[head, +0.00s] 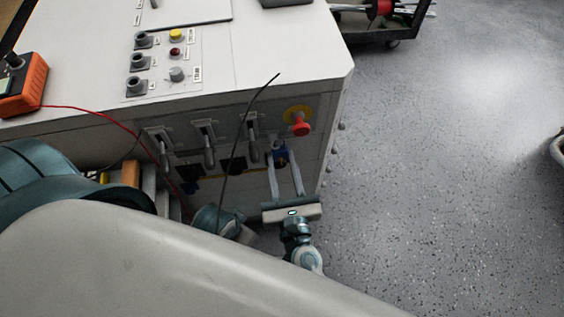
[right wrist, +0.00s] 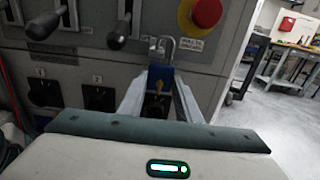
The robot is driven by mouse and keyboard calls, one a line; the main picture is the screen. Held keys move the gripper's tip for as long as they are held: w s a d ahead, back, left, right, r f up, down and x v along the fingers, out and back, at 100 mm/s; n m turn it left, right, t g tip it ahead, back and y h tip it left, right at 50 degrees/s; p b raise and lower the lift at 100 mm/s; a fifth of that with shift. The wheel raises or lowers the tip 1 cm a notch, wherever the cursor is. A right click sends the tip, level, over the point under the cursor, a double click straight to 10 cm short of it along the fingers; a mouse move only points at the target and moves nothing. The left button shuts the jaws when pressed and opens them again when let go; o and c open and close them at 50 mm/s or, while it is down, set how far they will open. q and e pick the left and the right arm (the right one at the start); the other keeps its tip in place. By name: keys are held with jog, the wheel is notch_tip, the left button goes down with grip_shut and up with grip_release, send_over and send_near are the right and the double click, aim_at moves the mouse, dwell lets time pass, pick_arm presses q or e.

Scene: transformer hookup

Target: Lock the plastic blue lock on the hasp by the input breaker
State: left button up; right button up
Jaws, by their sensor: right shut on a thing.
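The blue plastic lock (head: 279,157) is at the front of the white cabinet, below the red knob. In the right wrist view the lock (right wrist: 161,76) is upright with its silver shackle (right wrist: 165,45) on top and a small yellowish part below. My right gripper (head: 282,168) is shut on the lock, one long finger on each side; it also shows in the right wrist view (right wrist: 161,84). The shackle is close to a metal piece on the panel that may be the hasp; I cannot tell whether it passes through.
A breaker lever (right wrist: 118,33) is left of the lock. A red knob (head: 300,125) on a yellow plate is above right. Black rotary switches (right wrist: 100,98) are lower on the panel. An orange meter (head: 23,88) with a red lead sits on the cabinet top.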

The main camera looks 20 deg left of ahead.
jog(key=shift+f+b, duration=0.35)
jog(key=shift+f, duration=0.1)
jog(key=o, duration=1.3)
jog(key=shift+c, duration=0.2)
jog(key=v, duration=0.5)
jog(key=shift+b, duration=0.35)
